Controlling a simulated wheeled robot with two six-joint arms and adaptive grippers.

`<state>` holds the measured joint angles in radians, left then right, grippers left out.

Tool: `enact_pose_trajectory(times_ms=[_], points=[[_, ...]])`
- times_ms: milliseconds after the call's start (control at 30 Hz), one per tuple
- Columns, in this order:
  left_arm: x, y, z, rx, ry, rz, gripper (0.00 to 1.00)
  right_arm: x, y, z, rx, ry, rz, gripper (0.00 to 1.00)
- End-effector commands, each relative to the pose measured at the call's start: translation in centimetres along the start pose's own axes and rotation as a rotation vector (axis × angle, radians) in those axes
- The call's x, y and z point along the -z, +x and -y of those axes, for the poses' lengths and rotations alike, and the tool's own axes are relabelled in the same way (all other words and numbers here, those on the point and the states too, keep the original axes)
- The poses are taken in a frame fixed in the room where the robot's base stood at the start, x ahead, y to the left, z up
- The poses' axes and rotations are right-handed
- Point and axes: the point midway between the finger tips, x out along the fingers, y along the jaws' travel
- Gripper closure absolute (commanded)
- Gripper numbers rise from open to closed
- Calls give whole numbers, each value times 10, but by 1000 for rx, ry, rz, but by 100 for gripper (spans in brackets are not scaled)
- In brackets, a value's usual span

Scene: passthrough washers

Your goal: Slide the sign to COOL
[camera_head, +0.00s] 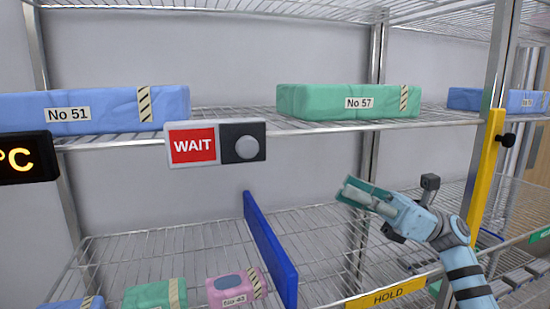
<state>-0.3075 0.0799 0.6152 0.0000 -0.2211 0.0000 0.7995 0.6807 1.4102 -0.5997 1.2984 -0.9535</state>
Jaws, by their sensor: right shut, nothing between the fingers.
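The sign (215,144) hangs on the front edge of the upper wire shelf. Its left part is a red panel (193,146) reading WAIT. Its right part is a dark slider plate with a round grey knob (247,148), covering that half. The word COOL is not visible. My right gripper (352,192) is shut and empty, to the right of the sign and lower, above the lower shelf. It points left, apart from the sign. My left gripper is not in view.
A blue pack No 51 (90,108) and a green pack No 57 (340,102) lie on the upper shelf (330,126). A blue divider (268,250) stands on the lower shelf. A black °C display (25,158) is at left, a yellow post (484,180) at right.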

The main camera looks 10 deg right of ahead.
Motion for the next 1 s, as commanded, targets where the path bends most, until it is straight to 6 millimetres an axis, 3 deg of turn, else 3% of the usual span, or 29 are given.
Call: enact_pose_trajectory(times_ms=[267, 700, 1000], points=[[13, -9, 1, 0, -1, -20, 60, -2, 29, 0, -5, 2, 3, 100], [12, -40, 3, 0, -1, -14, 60, -4, 121, 0, -5, 4, 5, 100], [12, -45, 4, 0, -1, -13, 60, -1, 142, 1, -3, 4, 4, 100]])
